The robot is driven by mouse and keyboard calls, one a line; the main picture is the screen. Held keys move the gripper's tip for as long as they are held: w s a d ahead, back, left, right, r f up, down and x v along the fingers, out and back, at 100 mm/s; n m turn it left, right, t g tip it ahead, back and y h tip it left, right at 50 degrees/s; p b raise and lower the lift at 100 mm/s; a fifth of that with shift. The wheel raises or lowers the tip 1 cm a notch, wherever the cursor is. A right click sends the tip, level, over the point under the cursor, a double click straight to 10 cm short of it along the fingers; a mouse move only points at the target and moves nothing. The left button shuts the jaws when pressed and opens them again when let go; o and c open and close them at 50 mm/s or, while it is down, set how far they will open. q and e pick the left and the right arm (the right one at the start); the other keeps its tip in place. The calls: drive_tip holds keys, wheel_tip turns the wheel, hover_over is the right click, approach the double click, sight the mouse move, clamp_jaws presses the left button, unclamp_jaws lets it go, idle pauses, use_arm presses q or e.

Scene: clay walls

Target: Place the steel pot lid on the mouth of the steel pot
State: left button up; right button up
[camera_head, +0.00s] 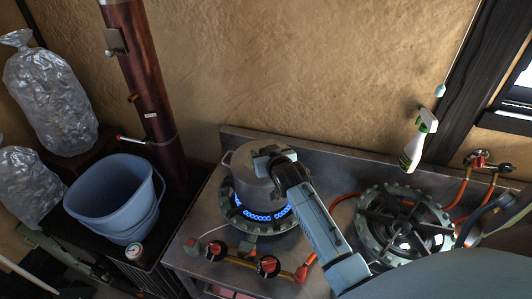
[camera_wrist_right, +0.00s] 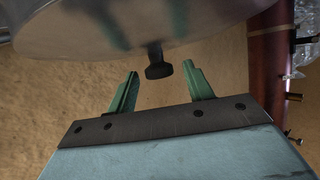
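The steel pot (camera_head: 246,188) stands upright on the left burner, above a blue flame. My right gripper (camera_head: 274,158) is over the pot's top and hides part of it. In the right wrist view the steel pot lid (camera_wrist_right: 130,22) fills the top, with its black knob (camera_wrist_right: 157,64). The right gripper's green fingers (camera_wrist_right: 162,72) are spread apart, one on each side of the knob, with clear gaps. The lid appears to be at the pot's mouth, but I cannot tell whether it sits evenly on the rim. My left gripper is not in view.
A second burner (camera_head: 403,224), unlit, is to the right. A spray bottle (camera_head: 417,145) is near the wall behind it. A blue bucket (camera_head: 115,197) stands at the left, beside a dark red pipe (camera_head: 143,75). Red stove knobs (camera_head: 268,265) are along the front.

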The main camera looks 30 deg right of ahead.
drive_tip(key=shift+r, duration=0.2)
drive_tip(key=v, duration=1.2)
drive_tip(key=shift+f, duration=0.1)
